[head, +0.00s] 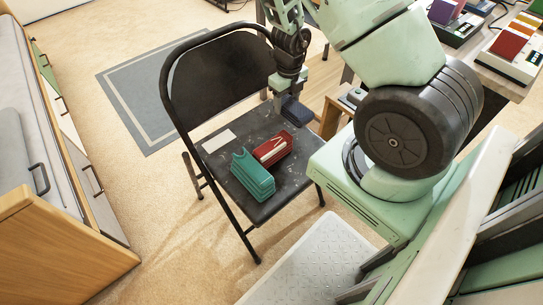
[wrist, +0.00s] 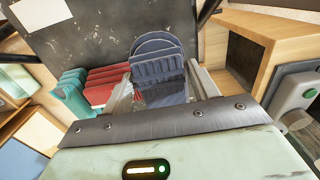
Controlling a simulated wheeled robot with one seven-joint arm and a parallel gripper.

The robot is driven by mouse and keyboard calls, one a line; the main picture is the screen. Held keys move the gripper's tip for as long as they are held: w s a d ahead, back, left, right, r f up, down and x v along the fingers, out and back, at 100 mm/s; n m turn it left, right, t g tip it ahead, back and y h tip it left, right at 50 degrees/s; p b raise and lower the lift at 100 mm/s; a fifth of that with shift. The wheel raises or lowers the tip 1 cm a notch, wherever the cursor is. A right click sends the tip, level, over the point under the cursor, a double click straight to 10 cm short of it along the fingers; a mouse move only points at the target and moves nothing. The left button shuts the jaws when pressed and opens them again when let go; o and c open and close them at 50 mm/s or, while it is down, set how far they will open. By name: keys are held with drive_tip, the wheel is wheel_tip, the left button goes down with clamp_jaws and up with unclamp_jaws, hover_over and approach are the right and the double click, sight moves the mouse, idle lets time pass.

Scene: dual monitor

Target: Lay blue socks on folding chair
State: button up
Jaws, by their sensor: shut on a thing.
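The folding chair (head: 215,85) stands open on the floor, with a black frame, black backrest and worn dark seat. My gripper (head: 287,92) is over the seat's right back corner, shut on the dark blue socks (head: 294,111). In the wrist view the blue socks (wrist: 158,70) show a ribbed, folded bundle between the fingers (wrist: 165,95). The chair's dark seat (wrist: 110,35) shows behind them. I cannot tell whether the socks touch the seat.
A red folded bundle (head: 273,148) and a teal one (head: 252,176) lie on the seat, with a white card (head: 218,141) near its left edge. A wooden box (wrist: 245,55) stands right of the seat. A desk (head: 500,75) is at right, a drawer unit (head: 75,170) at left.

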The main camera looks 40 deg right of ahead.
wheel_tip(320, 180, down, 10)
drive_tip(key=b, duration=0.4)
drive_tip(key=shift+b, duration=0.3)
drive_tip(key=shift+f, duration=0.1)
drive_tip(key=o, duration=1)
drive_tip(key=shift+o, duration=0.2)
